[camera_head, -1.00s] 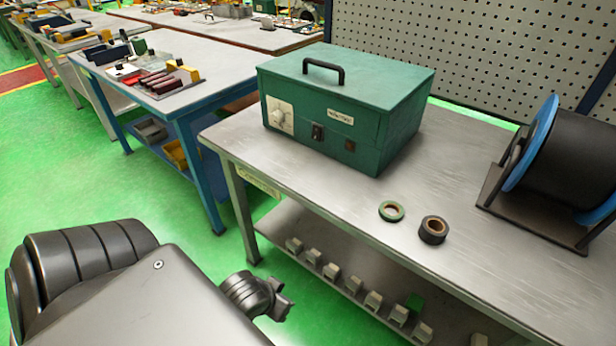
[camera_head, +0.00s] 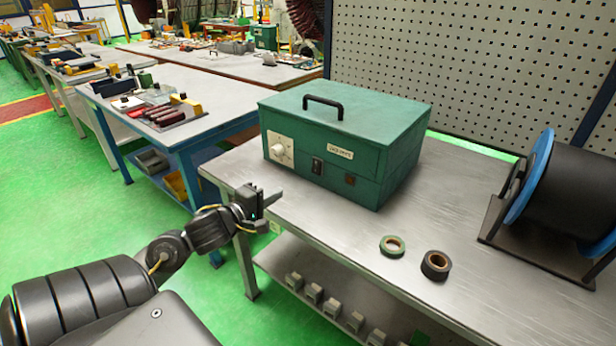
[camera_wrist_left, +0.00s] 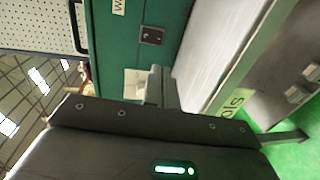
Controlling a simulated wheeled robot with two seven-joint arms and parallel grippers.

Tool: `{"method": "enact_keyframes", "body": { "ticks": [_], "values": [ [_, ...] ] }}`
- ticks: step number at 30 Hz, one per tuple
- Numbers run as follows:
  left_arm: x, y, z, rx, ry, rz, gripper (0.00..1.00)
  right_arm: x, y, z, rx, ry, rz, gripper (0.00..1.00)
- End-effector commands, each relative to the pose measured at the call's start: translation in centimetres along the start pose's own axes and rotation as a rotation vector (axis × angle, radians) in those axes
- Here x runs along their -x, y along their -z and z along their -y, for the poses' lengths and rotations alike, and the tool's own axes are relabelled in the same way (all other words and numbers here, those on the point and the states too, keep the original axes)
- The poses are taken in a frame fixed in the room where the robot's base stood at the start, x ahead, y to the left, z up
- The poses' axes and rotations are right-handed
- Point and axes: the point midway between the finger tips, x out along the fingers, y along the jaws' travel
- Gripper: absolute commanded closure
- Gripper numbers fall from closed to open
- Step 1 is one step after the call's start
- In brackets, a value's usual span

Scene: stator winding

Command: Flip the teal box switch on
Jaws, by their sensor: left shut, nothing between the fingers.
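The teal box (camera_head: 390,145) sits on the metal workbench, with a black handle on top. Its front has a dark switch (camera_head: 317,166) between a white dial plate (camera_head: 280,149) and a small brown fitting (camera_head: 350,180). My left gripper (camera_head: 270,197) is shut and empty, in front of and left of the box at the bench's edge, apart from the switch. In the left wrist view the box front is turned sideways, with the switch (camera_wrist_left: 152,35) beyond my fingers (camera_wrist_left: 163,88), which partly cover the white plate. The switch's position is too small to tell. My right gripper is out of view.
A green tape roll (camera_head: 392,246) and a black tape roll (camera_head: 436,265) lie on the workbench (camera_head: 470,190) right of the box. A black spool with a blue flange (camera_head: 530,175) stands at the right. The bench top in front of the box is clear.

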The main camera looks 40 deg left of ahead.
Motion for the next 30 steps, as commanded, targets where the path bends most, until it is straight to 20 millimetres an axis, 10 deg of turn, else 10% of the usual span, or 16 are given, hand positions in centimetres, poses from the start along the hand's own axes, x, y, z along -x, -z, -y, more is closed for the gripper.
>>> {"method": "enact_keyframes", "body": {
  "ticks": [14,30],
  "values": [
    [-0.7,0.0,-0.1,0.012,-0.004,0.002,1.00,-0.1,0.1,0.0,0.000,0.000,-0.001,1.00],
    [-10.6,0.0,-0.2,0.012,-0.005,0.001,1.00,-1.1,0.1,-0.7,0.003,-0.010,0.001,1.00]
  ]
}}
